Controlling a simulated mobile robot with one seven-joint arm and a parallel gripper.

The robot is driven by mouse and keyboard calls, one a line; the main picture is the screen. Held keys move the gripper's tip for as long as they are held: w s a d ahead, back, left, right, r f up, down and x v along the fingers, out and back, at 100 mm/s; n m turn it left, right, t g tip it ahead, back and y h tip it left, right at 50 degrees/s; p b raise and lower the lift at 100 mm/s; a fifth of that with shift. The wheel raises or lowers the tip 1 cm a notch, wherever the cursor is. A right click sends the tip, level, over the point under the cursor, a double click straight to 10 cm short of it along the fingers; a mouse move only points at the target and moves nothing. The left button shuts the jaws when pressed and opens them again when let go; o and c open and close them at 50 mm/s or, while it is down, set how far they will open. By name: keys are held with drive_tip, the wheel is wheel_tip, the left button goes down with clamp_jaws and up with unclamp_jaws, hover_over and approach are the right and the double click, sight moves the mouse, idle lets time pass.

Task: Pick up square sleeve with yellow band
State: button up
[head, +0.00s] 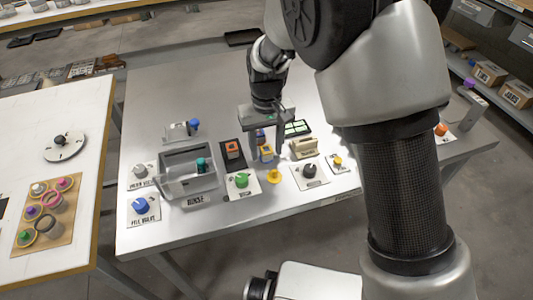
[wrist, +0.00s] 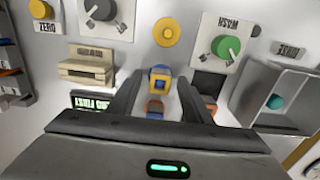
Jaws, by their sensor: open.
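A small square sleeve with a yellow band and blue parts (head: 266,154) stands on the grey table. In the wrist view the sleeve (wrist: 159,80) shows between my two fingers, near their tips. My gripper (head: 266,145) points down over it and is open, with a finger on either side. In the wrist view my gripper (wrist: 160,82) shows a gap on both sides of the sleeve. Whether a finger touches the sleeve cannot be told.
A beige block (head: 304,147) stands to the right, and a dark panel with an orange square (head: 232,153) to the left. A grey bin (head: 187,182) holds a teal piece. A green knob (head: 242,180) and a yellow disc (head: 273,176) are in front.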

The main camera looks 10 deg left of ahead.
drive_tip(key=c, duration=1.1)
wheel_tip(320, 180, up, 9)
drive_tip(key=p, duration=0.2)
drive_tip(key=s+d+p, duration=0.3)
drive_tip(key=s+p, duration=0.1)
drive_tip(key=s, duration=0.2)
drive_tip(key=shift+d+r, duration=0.35)
